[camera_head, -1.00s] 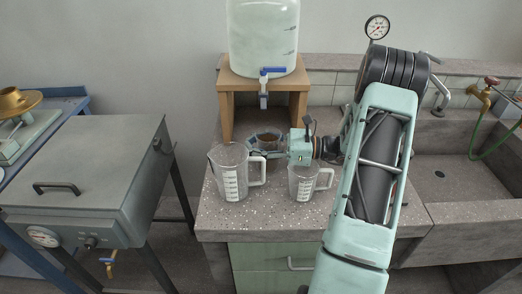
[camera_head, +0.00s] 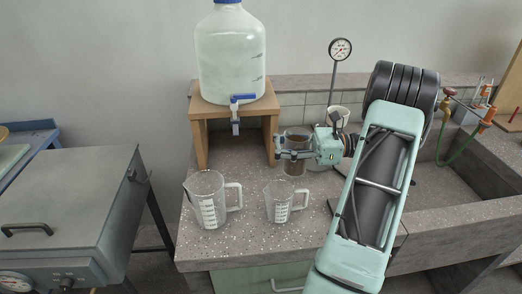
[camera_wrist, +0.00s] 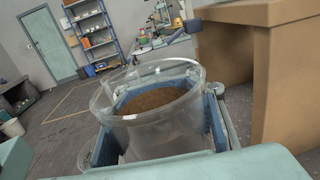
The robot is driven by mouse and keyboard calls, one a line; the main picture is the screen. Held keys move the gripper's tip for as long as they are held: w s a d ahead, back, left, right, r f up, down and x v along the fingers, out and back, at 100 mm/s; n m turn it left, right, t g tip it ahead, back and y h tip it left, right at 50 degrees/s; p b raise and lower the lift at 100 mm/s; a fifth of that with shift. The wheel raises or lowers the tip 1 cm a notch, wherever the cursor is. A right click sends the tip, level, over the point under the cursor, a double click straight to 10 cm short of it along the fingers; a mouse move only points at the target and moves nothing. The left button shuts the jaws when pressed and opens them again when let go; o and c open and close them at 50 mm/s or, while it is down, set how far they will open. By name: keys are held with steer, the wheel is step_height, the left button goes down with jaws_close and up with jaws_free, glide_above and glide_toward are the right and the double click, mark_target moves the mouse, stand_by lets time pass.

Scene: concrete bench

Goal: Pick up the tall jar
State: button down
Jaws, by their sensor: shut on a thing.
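The tall jar (camera_head: 295,166) is clear, with a brown filling, and stands upright in my gripper (camera_head: 293,154) to the right of the wooden stand. My gripper is shut around the jar's sides, reaching in from the right. In the wrist view the clear jar (camera_wrist: 165,135) fills the middle, with its open round rim and grainy brown contents showing. The blue-lined fingers of my gripper (camera_wrist: 160,112) press it from both sides. I cannot tell whether the jar's base touches the bench.
Two clear measuring jugs, a larger one (camera_head: 206,203) and a smaller one (camera_head: 279,204), stand in front on the speckled bench (camera_head: 245,235). A water bottle (camera_head: 229,55) sits on the wooden stand (camera_head: 200,120). A pale container (camera_head: 340,112) is behind my gripper. The sink is at right.

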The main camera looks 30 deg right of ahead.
steer(key=c, duration=0.6)
jaws_free()
steer(key=shift+o, duration=0.2)
steer(key=shift+s+d, duration=0.1)
steer(key=shift+d, duration=0.05)
